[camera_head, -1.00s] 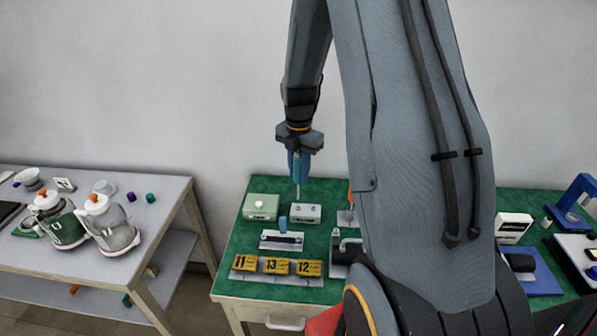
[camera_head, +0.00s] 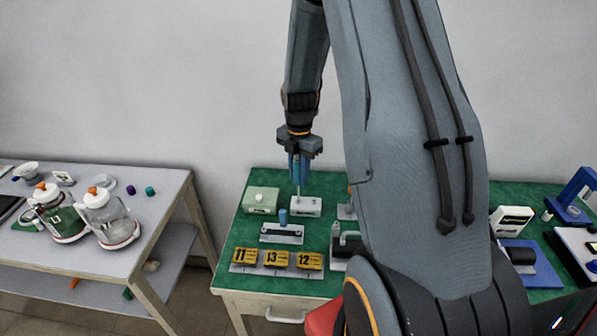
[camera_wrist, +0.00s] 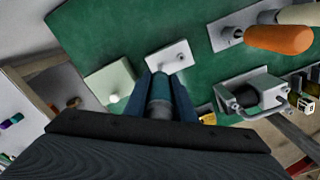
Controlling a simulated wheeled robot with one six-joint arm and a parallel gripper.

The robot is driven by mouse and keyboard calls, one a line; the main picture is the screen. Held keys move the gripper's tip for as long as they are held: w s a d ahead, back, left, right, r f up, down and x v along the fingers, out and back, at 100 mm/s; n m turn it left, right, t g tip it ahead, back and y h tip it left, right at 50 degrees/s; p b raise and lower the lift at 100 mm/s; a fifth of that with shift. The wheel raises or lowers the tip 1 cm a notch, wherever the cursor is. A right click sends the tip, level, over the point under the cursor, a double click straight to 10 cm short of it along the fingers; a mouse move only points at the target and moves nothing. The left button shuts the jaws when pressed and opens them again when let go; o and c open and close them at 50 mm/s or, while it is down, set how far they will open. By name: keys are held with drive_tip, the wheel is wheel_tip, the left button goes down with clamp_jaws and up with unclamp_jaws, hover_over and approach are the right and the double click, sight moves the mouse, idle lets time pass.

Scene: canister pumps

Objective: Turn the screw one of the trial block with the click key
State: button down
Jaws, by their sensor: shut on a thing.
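My gripper (camera_head: 300,170) is shut on a blue-handled tool, which I take as the click key. It also shows in the wrist view, where the round teal handle (camera_wrist: 160,92) sits between the two blue fingers. A thin shaft points down from the gripper to the small light grey trial block (camera_head: 307,208) on the green mat. In the wrist view the block (camera_wrist: 172,58) lies just beyond the fingertips, with small screw heads on its top. The key's tip seems at or just over the block's left part; contact cannot be told. Which screw is number one cannot be read.
A pale green box (camera_head: 261,201) with a white knob stands left of the block. In front are a metal holder (camera_head: 282,236) with an upright blue piece and a rack of yellow numbered blocks (camera_head: 276,258). An orange-handled tool (camera_wrist: 278,39) lies nearby.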

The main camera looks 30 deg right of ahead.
sight(299, 159)
drive_tip(key=m+p, duration=0.1)
drive_tip(key=m, duration=0.4)
drive_tip(key=shift+s, duration=0.15)
drive_tip(key=m, duration=0.6)
drive_tip(key=shift+s+f+p, duration=0.1)
drive_tip(key=shift+f+p, duration=0.05)
drive_tip(key=shift+p, duration=0.15)
drive_tip(key=shift+r+p, duration=0.95)
drive_tip(key=shift+r, duration=0.6)
drive_tip(key=shift+r, duration=0.1)
drive_tip(key=shift+r, duration=1.4)
